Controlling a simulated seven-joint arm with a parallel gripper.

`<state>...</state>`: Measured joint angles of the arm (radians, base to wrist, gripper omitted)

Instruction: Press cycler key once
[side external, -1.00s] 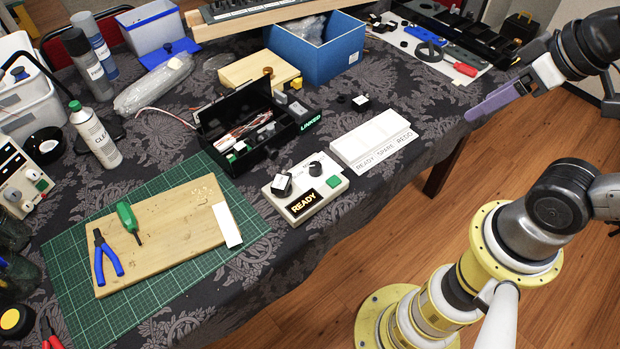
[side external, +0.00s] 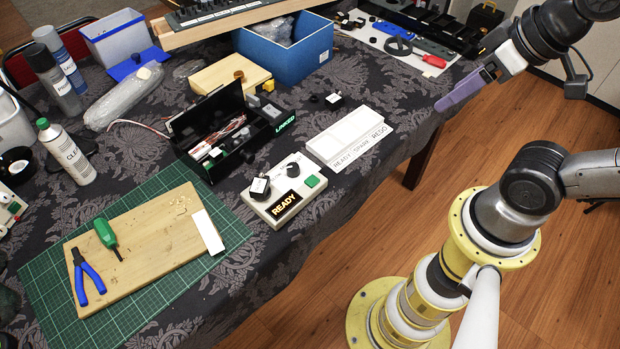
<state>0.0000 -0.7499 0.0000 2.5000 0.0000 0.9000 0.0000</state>
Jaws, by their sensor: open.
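A small white control panel (side external: 262,208) sits near the table's front edge. I cannot tell for certain which control is the cycler key. My gripper (side external: 442,105), with long purple fingers, is open and empty. It appears at the upper right, well apart from the panel. The gap between its fingers is hard to see from this side.
A white labelled plate (side external: 345,135) lies behind the panel on the right. An open black box marked LINKED (side external: 232,160) stands behind it on the left. A wooden board (side external: 150,255) with pliers and a green-handled tool lies at left on a green cutting mat (side external: 45,265).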

